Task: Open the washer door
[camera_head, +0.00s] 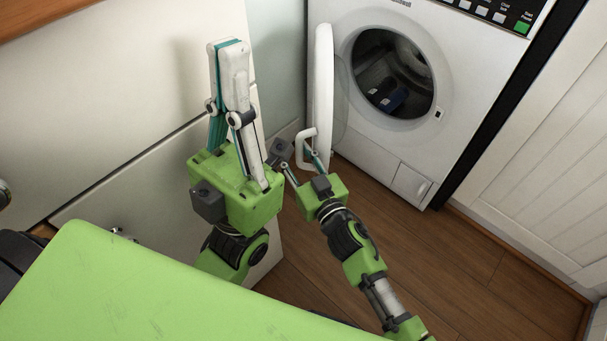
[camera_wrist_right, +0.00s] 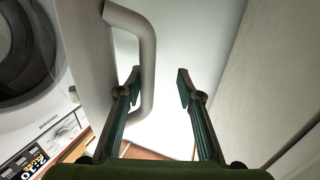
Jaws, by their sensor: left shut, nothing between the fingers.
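The washer (camera_head: 395,150) stands at the top right of the head view. Its round white door (camera_head: 323,85) is swung wide open to the left and is seen nearly edge-on, leaving the dark drum opening (camera_head: 393,75) uncovered. The door's handle (camera_head: 302,148) also shows in the right wrist view (camera_wrist_right: 148,65). My right gripper (camera_wrist_right: 158,77) is open at the handle, with the handle bar partly between its fingers. I cannot tell whether a finger touches it. My left gripper (camera_head: 229,45) is shut and empty, pointing up, left of the door.
White cabinet fronts (camera_head: 110,80) stand close on the left, near my left gripper. A white panelled door or wall (camera_head: 550,160) is right of the washer. Wooden floor (camera_head: 460,260) is clear in front of the washer. Dark items (camera_head: 385,98) lie in the drum.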

